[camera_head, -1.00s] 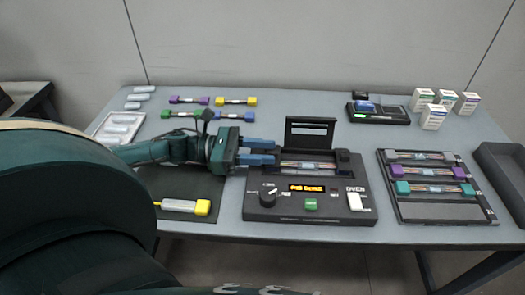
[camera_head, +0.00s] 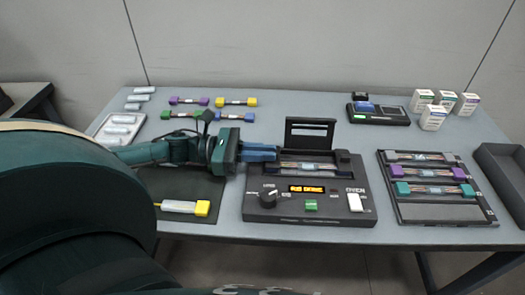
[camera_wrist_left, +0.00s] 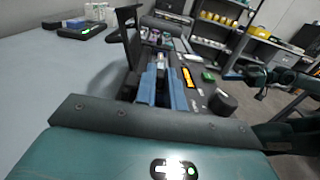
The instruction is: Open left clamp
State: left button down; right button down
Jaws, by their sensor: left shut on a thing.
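The fusion splicer (camera_head: 285,211) is a dark box on the table with its black lid (camera_head: 310,130) standing up at the back. My left gripper (camera_head: 272,153) reaches in from the left, its blue fingers at the splicer's left end. It is shut on the left clamp, which the fingers mostly hide. In the left wrist view my left gripper (camera_wrist_left: 162,72) points along the splicer's trough. The right clamp (camera_head: 343,156) is a dark block at the trough's other end. A fiber piece (camera_head: 308,166) lies in the trough between them. My right gripper is not in view.
The splicer's front has a lit orange display, a black knob (camera_head: 268,197), a green button (camera_head: 310,205) and a white switch (camera_head: 354,202). A dark tray (camera_head: 440,212) with purple and teal holders lies to the right. A yellow-ended tool (camera_head: 202,208) lies on the dark mat.

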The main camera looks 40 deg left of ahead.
pick_arm(q)
jog(key=shift+r, duration=0.15)
jog(key=n, duration=0.1)
jog(key=n+p, duration=0.1)
jog(key=r+n, duration=0.1)
jog(key=n, duration=0.1)
jog(key=shift+w+a+p, duration=0.25)
jog(key=shift+w+p, duration=0.1)
jog(key=shift+p, duration=0.05)
jog(key=n, duration=0.3)
jog(key=w+r+n+p, duration=0.1)
jog(key=shift+w+a+n, duration=0.1)
jog(key=shift+a+n, duration=0.2)
jog(key=shift+a, duration=0.05)
jog(key=n, duration=0.2)
jog(key=w+a+n, duration=0.1)
jog(key=n, duration=0.1)
jog(key=shift+w, duration=0.2)
jog(key=shift+w+a+f+n+p, duration=0.1)
jog(key=shift+w+n, duration=0.1)
jog(key=shift+n, duration=0.55)
jog(key=shift+w+a+n+p, duration=0.1)
jog(key=shift+w+n+p, duration=0.1)
jog(key=shift+n, duration=0.6)
jog(key=shift+w+a+f+n+p, duration=0.1)
jog(key=shift+w+n, duration=0.1)
jog(key=shift+n, duration=0.55)
jog(key=c, duration=1.5)
grip_release()
